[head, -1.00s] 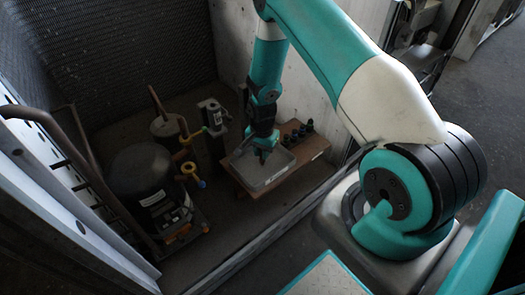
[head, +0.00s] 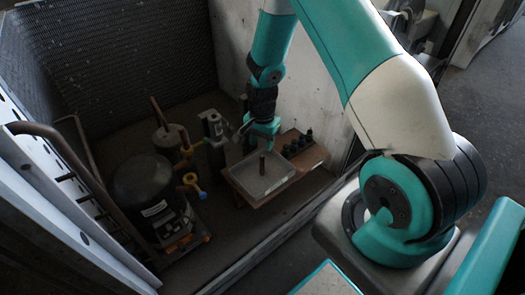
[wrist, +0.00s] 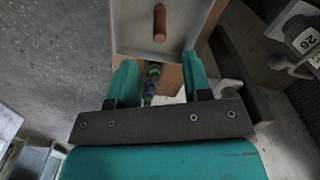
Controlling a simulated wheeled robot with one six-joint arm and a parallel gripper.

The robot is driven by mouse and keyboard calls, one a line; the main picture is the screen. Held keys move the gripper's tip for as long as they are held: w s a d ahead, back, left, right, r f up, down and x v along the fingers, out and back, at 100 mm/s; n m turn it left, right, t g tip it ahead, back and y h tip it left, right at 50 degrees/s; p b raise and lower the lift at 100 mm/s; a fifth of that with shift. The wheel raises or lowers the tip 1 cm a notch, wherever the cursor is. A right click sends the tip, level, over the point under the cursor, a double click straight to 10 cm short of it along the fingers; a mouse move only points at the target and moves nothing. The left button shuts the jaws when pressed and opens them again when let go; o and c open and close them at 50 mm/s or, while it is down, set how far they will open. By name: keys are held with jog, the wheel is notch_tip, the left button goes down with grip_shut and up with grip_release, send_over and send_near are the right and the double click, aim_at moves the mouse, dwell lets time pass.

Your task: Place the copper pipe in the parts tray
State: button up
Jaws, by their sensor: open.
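The wrist view also shows the pipe (wrist: 159,24) inside the tray (wrist: 130,30), clear of the walls. My gripper (head: 262,130) is above the tray's far side, apart from the pipe. In the wrist view its two teal fingers (wrist: 160,78) are spread, with nothing held between them.
The tray rests on a wooden bench (head: 314,157), with several small dark fittings (head: 298,142) to its right. A black compressor (head: 145,190) and pipes with yellow parts stand to the left. A pale panel (head: 230,60) rises behind.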

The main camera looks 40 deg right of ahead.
notch_tip(320, 180, up, 2)
jog(key=shift+r, duration=0.15)
jog(key=s+a+r+n+y, duration=0.1)
jog(key=s+a+r+n, duration=0.25)
jog(key=a+r, duration=0.45)
jog(key=s+a+r+n+y, duration=0.1)
jog(key=s+a+r+n, duration=0.1)
jog(key=a+r+n, duration=0.55)
jog(key=s+a+r+n+y, duration=0.1)
jog(key=s+a+r+n, duration=0.2)
jog(key=s+r, duration=0.3)
jog(key=s+a+r+n+y, duration=0.1)
jog(key=s+a+r+n, duration=0.2)
jog(key=s+r+n, duration=0.3)
jog(key=s, duration=0.5)
jog(key=shift+s+a+r, duration=0.25)
jog(key=shift+s+a, duration=0.1)
jog(key=shift+s, duration=0.05)
